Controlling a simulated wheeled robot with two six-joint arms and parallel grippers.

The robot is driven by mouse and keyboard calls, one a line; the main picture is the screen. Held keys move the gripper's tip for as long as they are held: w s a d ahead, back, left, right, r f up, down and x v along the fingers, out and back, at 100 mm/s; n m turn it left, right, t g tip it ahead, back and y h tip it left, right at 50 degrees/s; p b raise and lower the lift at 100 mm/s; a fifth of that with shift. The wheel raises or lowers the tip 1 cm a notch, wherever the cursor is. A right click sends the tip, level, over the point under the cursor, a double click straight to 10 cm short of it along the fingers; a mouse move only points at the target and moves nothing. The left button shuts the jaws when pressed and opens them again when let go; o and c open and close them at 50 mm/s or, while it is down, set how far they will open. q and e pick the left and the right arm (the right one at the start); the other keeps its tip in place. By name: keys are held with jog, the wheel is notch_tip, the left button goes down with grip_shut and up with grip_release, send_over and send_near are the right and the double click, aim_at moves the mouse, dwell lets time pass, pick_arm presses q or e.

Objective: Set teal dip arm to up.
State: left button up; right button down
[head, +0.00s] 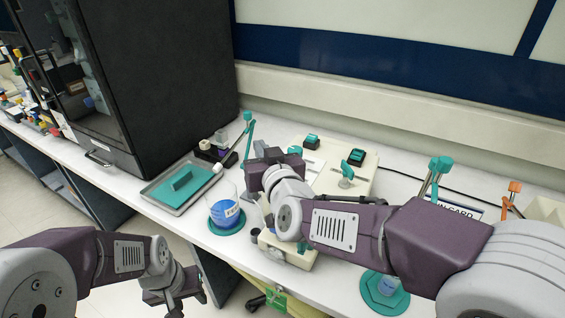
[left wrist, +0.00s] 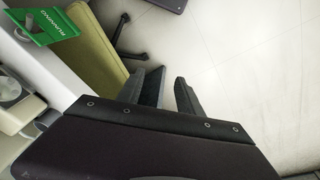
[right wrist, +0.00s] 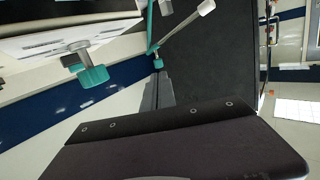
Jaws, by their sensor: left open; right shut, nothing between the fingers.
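A teal post (head: 249,143) with a thin grey arm (head: 233,143) stands at the back of the bench; the arm slopes down to a pale tip left of the post. In the right wrist view, which is turned over, the post (right wrist: 150,28) and grey arm (right wrist: 181,28) meet just beyond my shut, empty right gripper (right wrist: 158,92). Whether the fingers touch them cannot be told. Another teal-topped stand (head: 438,165) is at the right; which one is the dip arm is unclear. My left gripper (left wrist: 170,88) is open and empty over the floor in front of the bench.
A beaker of blue liquid (head: 225,212) stands on a teal base, near a grey tray (head: 150,196) with a teal block. A cream panel with teal switches (head: 356,156) lies right of my right gripper. A dark cabinet (head: 180,70) stands left; an orange-topped stand (head: 514,187) right.

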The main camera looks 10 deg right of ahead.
send_near(249, 117)
jog(key=shift+t, duration=0.3)
jog(key=w, duration=0.4)
jog(key=w+a+f, duration=0.1)
jog(key=w, duration=0.1)
jog(key=shift+w+a+b, duration=0.15)
jog(key=shift+w+b, duration=0.2)
jog(key=shift+w, duration=0.05)
pick_arm(q)
jog(key=shift+s+a+f+m, duration=0.2)
jog(key=shift+s+f+m, duration=0.15)
jog(key=shift+f, duration=0.25)
jog(key=shift+s+a+f+m, duration=0.25)
jog(key=shift+s+f, duration=0.2)
jog(key=shift+f, duration=0.15)
jog(key=shift+r, duration=0.15)
pick_arm(e)
jog(key=shift+m, duration=0.3)
